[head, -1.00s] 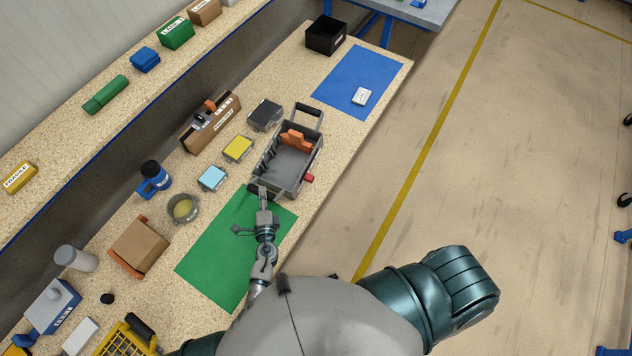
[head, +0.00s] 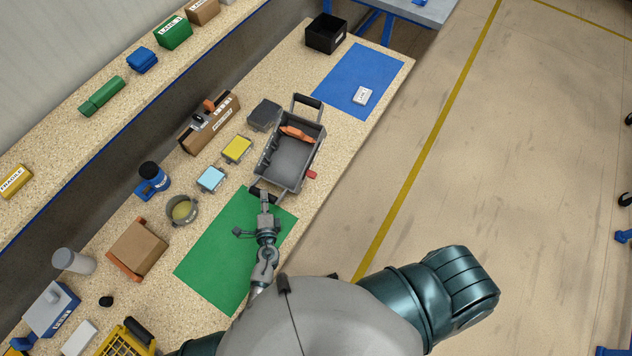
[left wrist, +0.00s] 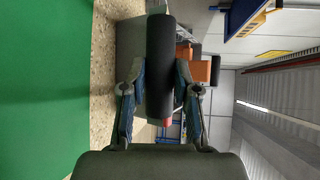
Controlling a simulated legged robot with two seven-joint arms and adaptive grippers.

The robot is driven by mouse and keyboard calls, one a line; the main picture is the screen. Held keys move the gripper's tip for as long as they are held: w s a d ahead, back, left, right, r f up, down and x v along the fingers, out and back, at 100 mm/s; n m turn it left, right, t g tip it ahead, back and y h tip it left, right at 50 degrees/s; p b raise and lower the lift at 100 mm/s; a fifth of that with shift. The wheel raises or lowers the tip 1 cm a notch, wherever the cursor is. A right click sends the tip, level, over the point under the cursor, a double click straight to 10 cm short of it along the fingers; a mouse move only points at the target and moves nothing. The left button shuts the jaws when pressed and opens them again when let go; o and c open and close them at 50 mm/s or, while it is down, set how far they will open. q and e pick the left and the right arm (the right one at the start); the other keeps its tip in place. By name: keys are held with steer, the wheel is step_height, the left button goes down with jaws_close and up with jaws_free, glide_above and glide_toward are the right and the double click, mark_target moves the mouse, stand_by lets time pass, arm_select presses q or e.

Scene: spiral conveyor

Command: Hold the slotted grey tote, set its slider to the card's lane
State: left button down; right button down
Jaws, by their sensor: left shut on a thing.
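The slotted grey tote (head: 268,168) is near the front edge of the bench, and looks tilted. An orange slider (head: 297,133) lies across it toward its far end, and a red knob (head: 312,174) is on its right side. My left gripper (head: 263,194) is shut on the tote's near black handle, which also shows between the fingers in the left wrist view (left wrist: 160,70). The orange slider shows beyond the handle there (left wrist: 199,71). My right gripper is out of view.
A green mat (head: 220,255) lies at the near side and a blue mat (head: 345,72) at the far side. Yellow (head: 237,149), light-blue (head: 211,179) and dark boxes (head: 264,115) stand left of the tote. A black bin (head: 325,34) is at the far end.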

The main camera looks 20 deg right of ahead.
arm_select(q)
steer(key=c, duration=0.8)
jaws_free()
steer(key=shift+r, duration=0.1)
steer(key=v, duration=1.2)
steer(key=shift+d, duration=0.1)
